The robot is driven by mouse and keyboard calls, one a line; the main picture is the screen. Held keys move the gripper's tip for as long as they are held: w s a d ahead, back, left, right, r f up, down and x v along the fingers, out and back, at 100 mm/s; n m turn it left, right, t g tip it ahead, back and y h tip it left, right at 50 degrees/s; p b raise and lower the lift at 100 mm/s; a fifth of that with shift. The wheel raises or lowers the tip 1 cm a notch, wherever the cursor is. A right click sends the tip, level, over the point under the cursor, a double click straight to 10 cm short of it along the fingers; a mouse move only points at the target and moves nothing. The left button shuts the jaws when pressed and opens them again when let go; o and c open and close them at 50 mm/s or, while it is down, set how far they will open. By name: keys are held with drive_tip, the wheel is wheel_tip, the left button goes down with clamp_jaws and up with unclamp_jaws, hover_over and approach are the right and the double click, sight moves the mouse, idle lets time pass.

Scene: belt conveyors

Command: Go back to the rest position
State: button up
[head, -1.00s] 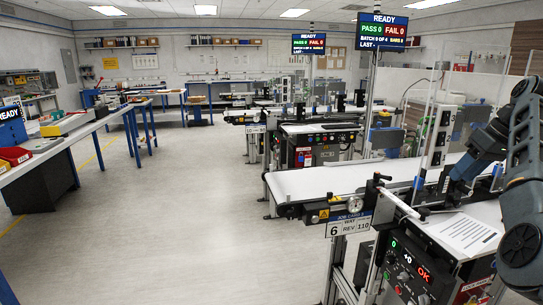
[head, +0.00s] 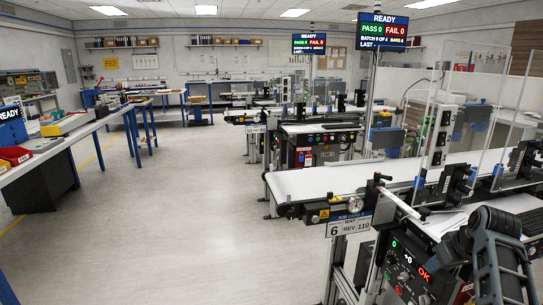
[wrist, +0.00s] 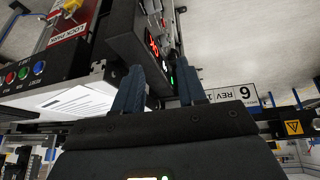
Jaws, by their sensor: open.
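My gripper (wrist: 160,84) shows in the wrist view with its two blue fingers spread apart and nothing between them. The fingers point toward the conveyor's control panel and its job card (wrist: 243,94), which appears upside down. I cannot tell how far the fingertips are from the panel.
The near belt conveyor (head: 330,180) carries a control box (head: 405,270) with lit digits at its front end. A printed sheet (wrist: 75,100) lies beside the gripper in the wrist view. Clear panels (head: 460,90) stand along the belt. The floor (head: 190,220) to the left is open.

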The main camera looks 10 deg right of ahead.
drive_tip(key=s+a+f+t+h, duration=0.1)
drive_tip(key=s+a+f, duration=0.45)
drive_tip(key=f, duration=0.25)
drive_tip(key=s+a+f+n+t+h, duration=0.1)
drive_tip(key=s+a+f+t, duration=0.1)
drive_tip(key=s+a, duration=0.55)
drive_tip(key=s+a+f+t, duration=0.1)
drive_tip(key=s+a+f, duration=0.25)
drive_tip(key=s, duration=0.65)
drive_tip(key=s+a+r+t+y, duration=0.1)
drive_tip(key=s+a+r+t, duration=0.1)
drive_tip(key=s+a+r, duration=0.4)
drive_tip(key=s+a+r+t, duration=0.1)
drive_tip(key=s+a+r, duration=0.15)
drive_tip(key=s, duration=0.45)
drive_tip(key=s+a+r+t+y, duration=0.2)
drive_tip(key=s+a+r, duration=0.4)
drive_tip(key=s+r, duration=0.3)
wheel_tip(320, 180, up, 4)
drive_tip(key=shift+s+a+r+t, duration=0.1)
drive_tip(key=shift+s+a+t, duration=0.05)
drive_tip(key=shift+s+t, duration=0.2)
